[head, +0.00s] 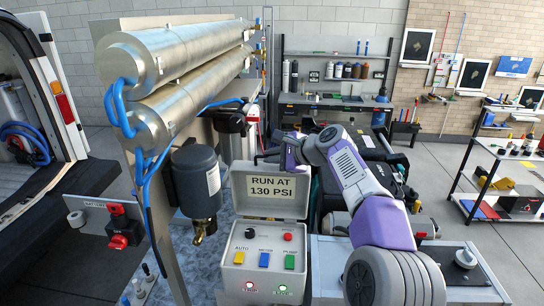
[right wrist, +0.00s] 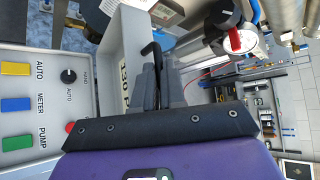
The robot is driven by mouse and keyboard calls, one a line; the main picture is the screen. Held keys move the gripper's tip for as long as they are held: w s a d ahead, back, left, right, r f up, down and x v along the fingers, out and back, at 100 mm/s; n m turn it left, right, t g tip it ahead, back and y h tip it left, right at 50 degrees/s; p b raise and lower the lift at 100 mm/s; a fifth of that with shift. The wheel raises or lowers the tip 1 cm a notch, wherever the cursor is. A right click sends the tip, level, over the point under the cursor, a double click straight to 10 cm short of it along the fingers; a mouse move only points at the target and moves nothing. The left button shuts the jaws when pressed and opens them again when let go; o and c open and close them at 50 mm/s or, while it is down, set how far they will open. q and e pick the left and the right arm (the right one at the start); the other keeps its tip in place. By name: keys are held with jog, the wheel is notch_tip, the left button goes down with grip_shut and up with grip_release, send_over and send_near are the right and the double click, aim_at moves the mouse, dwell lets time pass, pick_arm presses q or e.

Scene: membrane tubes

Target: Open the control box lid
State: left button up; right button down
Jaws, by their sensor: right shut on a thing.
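The control box (head: 240,274) stands at the lower middle of the head view. Its grey lid (head: 238,205) is raised, with its inside and a "RUN AT 130 PSI" label (head: 272,189) facing me. My right gripper (head: 268,157) is at the lid's top edge and is shut on the lid. In the right wrist view, the dark fingers (right wrist: 155,78) are at the edge of the lid (right wrist: 112,35), beside the panel (right wrist: 30,75). The exact contact is partly hidden. My left gripper is in neither view.
A dark cylindrical housing (head: 196,180) hangs close left of the lid. Two metal membrane tubes (head: 190,95) with blue hoses lie above it. A workbench with shelves (head: 335,100) stands at the back, and a table with tools (head: 500,180) is at the right.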

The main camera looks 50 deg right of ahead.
jog(key=shift+r, duration=0.1)
jog(key=c, duration=1.2)
grip_release()
jog(key=shift+s, duration=0.1)
jog(key=v, duration=0.7)
jog(key=shift+s+b, duration=0.15)
jog(key=shift+b, duration=0.2)
